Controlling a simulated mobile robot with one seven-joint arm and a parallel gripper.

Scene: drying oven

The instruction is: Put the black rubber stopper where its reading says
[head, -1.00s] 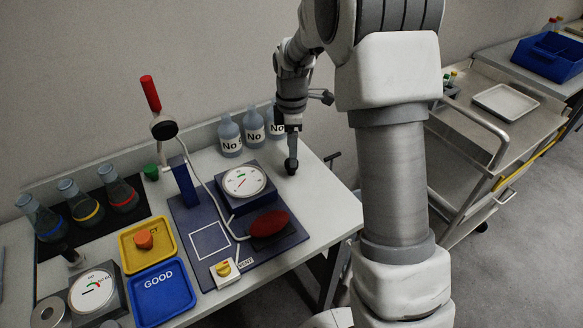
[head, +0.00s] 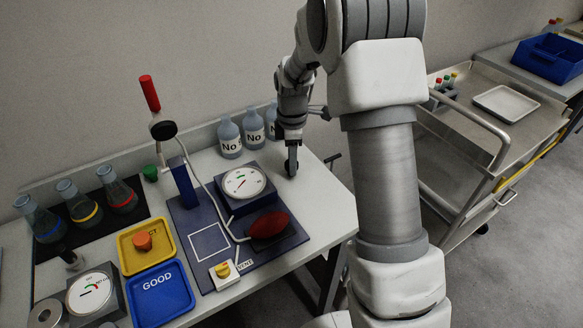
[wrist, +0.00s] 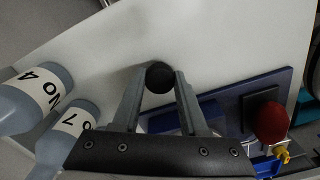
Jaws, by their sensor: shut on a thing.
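The black rubber stopper (wrist: 159,77) is held between my gripper's two fingertips in the wrist view. My gripper (head: 291,170) is shut on it, low over the white bench right of the bottles; I cannot tell whether the stopper touches the bench. The blue tray (head: 178,312) reads GOOD. Beside it is a yellow tray (head: 127,262) whose label is partly covered by an orange stopper (head: 142,240). A round dial (head: 243,182) sits on the blue board, and another dial (head: 91,292) stands at the lower left. Their small readings are not legible.
Labelled bottles (head: 229,138) stand at the back, beside my gripper. The blue board (head: 213,274) carries a post, a red bulb (head: 271,225) and a tube. Flasks (head: 79,203) stand on a black mat at left. A green stopper (head: 150,173) lies behind the board. A steel cart (head: 540,110) is at right.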

